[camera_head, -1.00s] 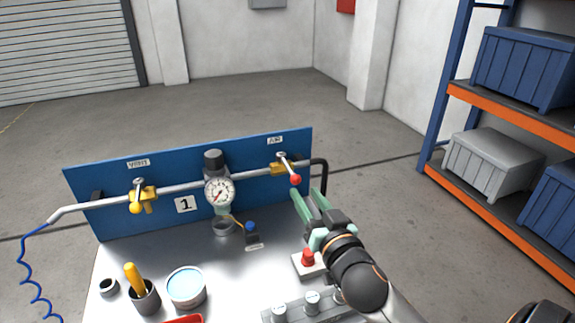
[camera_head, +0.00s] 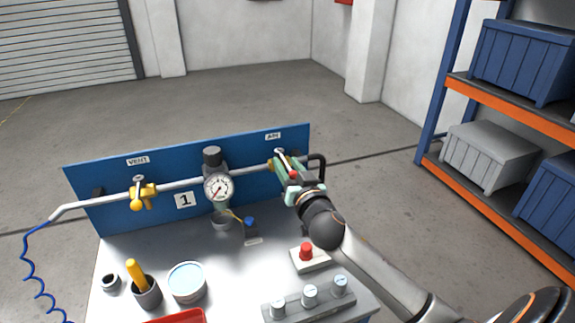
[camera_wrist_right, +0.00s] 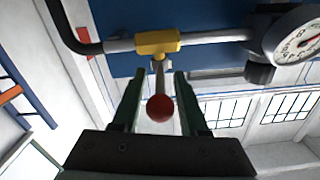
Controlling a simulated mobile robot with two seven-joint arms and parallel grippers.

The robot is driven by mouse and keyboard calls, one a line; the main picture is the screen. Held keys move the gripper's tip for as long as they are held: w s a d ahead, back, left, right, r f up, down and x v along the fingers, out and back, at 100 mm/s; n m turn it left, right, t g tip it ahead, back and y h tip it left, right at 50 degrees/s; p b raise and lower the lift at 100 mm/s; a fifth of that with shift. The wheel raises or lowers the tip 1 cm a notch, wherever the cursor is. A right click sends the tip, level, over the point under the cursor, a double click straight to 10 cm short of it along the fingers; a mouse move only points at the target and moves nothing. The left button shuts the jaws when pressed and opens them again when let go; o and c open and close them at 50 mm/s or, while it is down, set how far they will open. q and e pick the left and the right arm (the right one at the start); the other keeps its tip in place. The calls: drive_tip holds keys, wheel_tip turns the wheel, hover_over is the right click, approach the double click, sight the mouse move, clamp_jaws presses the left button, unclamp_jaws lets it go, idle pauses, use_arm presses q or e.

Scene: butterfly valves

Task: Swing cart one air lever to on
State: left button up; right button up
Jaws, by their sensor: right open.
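The air valve sits on the pipe below the AIR label (camera_head: 273,136) on the blue panel marked 1. In the right wrist view its yellow body (camera_wrist_right: 157,42) carries a lever that ends in a red ball knob (camera_wrist_right: 160,108). My right gripper (camera_head: 286,172) is at this lever. In the wrist view my right gripper (camera_wrist_right: 158,85) is open, with one finger on each side of the lever and red knob, gaps visible. In the head view the fingers partly hide the valve and lever. My left gripper is not in view.
A gauge (camera_head: 218,187) sits mid-pipe. On the cart top stand a red button box (camera_head: 309,256), a knob block (camera_head: 310,297), a round tin (camera_head: 187,282) and a cup (camera_head: 146,292).

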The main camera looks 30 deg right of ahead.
drive_tip(key=shift+c, duration=0.3)
clamp_jaws()
idle(1.0)
